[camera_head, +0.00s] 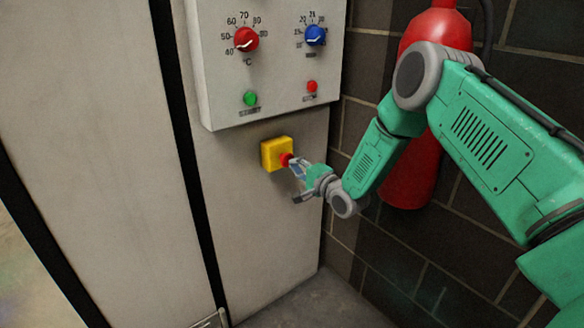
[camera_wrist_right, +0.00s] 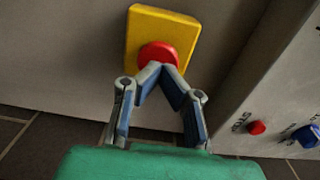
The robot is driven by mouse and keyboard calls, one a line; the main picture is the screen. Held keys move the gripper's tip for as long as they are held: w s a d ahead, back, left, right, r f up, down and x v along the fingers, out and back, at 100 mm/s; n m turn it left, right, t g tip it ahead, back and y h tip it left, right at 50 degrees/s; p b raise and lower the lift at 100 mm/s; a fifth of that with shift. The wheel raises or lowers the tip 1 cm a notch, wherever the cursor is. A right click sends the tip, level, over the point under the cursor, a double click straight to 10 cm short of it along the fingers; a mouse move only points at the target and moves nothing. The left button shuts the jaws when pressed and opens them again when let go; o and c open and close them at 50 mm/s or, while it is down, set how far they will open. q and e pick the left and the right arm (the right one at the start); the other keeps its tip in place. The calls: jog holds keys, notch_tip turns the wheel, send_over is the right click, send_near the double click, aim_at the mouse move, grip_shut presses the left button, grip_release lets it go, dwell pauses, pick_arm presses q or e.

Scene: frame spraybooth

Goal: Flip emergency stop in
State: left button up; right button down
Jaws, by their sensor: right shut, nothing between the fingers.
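The emergency stop is a yellow box (camera_head: 273,153) with a red button (camera_head: 285,159), mounted on the pale panel below the control box. In the right wrist view the yellow box (camera_wrist_right: 180,28) and its red button (camera_wrist_right: 158,53) are straight ahead of the fingers. My right gripper (camera_head: 294,165) is shut and empty, its fingertips at the red button; in the wrist view the closed tips (camera_wrist_right: 160,68) overlap the button's lower edge. I cannot tell whether they touch it or how far the button is pressed in. My left gripper is not in view.
A control box (camera_head: 270,75) above carries a red dial (camera_head: 246,39), a blue dial (camera_head: 316,35), a green button (camera_head: 250,98) and a small red button (camera_head: 311,86). A red fire extinguisher (camera_head: 405,180) hangs on the dark brick wall behind my right arm.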

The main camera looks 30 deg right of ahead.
jog(key=shift+w+d+f, duration=0.1)
jog(key=shift+w+d, duration=0.05)
jog(key=shift+w, duration=0.6)
